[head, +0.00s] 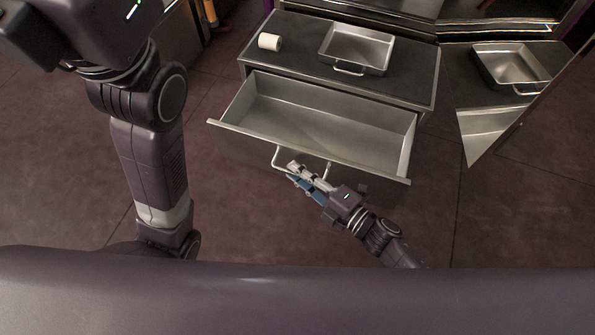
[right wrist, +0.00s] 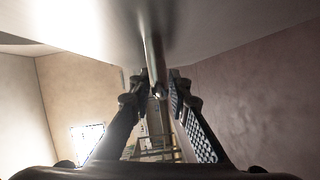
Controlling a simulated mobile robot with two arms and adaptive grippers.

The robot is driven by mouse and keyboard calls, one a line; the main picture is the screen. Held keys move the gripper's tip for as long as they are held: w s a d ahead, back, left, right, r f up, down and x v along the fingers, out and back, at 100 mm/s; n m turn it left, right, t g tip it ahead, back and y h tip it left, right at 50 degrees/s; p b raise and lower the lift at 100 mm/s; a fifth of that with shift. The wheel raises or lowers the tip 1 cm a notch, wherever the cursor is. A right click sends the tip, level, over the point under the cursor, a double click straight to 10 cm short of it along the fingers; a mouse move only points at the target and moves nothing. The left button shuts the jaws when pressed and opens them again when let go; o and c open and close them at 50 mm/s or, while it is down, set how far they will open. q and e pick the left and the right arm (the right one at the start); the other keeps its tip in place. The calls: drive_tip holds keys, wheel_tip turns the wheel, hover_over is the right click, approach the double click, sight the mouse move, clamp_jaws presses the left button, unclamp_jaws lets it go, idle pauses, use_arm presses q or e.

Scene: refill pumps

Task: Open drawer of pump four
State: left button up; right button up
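The drawer (head: 310,128) of a grey metal cabinet is pulled well out in the head view, and its bare inside shows. A bar handle (head: 277,157) is on its front. My right gripper (head: 292,172) is at this handle, in front of the drawer. In the right wrist view, the handle bar (right wrist: 154,60) runs down between the two fingertips of my right gripper (right wrist: 157,97), with small gaps seen beside it. The fingers look apart, not clamped. My left arm shows at the left of the head view; its fingers are not seen. No pump number is legible.
On the cabinet top (head: 297,50) are a metal tray (head: 357,47) and a small white cylinder (head: 269,41). Another metal tray (head: 510,66) sits at the right, above an angled metal panel (head: 488,132). The reddish floor (head: 515,205) is clear at the right.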

drive_tip(key=shift+o, duration=0.7)
drive_tip(key=f+v, duration=0.1)
drive_tip(key=v, duration=1.1)
drive_tip(key=shift+r, duration=0.5)
drive_tip(key=shift+r, duration=0.1)
